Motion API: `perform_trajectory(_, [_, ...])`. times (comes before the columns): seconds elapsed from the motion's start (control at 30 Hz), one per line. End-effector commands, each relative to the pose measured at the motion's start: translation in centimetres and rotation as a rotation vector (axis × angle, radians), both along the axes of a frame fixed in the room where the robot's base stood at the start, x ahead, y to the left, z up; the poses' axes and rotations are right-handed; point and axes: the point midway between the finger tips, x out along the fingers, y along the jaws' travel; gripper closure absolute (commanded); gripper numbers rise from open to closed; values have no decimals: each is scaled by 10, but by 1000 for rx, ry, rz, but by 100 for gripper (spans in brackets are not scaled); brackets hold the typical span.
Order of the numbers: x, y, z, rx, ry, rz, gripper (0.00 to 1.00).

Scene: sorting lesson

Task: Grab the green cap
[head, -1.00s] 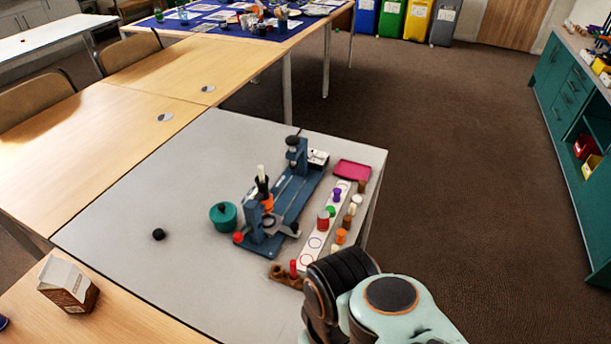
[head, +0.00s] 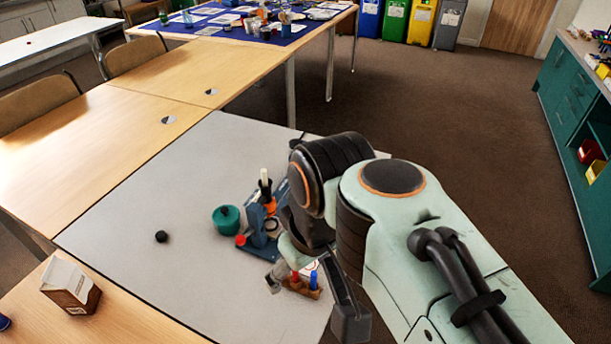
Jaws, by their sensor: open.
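I cannot make out the green cap now; my arm covers most of the white strip of coloured pegs and caps, where a small green piece showed earlier. My gripper (head: 312,298) hangs over the near right part of the grey table, its fingers spread apart. I see nothing held between them. A small wooden holder (head: 295,287) with a red peg (head: 295,276) and a blue peg (head: 314,280) shows between and behind the fingers. I cannot tell how high the gripper is above it.
A blue stand (head: 259,230) with an orange part rises left of my gripper. A carton (head: 70,286) is at the near left. The grey table's left half is mostly clear.

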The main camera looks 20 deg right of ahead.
Motion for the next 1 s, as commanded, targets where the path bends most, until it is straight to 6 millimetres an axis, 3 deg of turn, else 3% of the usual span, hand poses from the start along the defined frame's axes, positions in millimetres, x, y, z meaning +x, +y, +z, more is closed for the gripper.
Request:
perform_trajectory(0.03, [31,-4,20,-12,-40,8,37])
perform_trajectory(0.1, [75,-11,43,-29,-87,12,37])
perform_trajectory(0.2, [143,-28,61,-52,-134,10,37])
perform_trajectory(0.27, [182,-40,63,-63,-152,1,37])
perform_trajectory(0.37, [243,-66,49,-75,-164,-21,37])
perform_trajectory(0.47, [293,-96,16,-79,-157,-53,37])
perform_trajectory(0.53, [320,-120,-18,-76,-140,-84,37])
perform_trajectory(0.6, [339,-144,-60,-68,-112,-121,37])
perform_trajectory(0.7, [350,-174,-126,-49,-54,-174,37])
perform_trajectory(0.8, [344,-195,-189,-26,21,-211,37])
perform_trajectory(0.9, [328,-205,-240,-2,104,-236,37])
perform_trajectory(1.0, [318,-211,-264,9,144,-253,37])
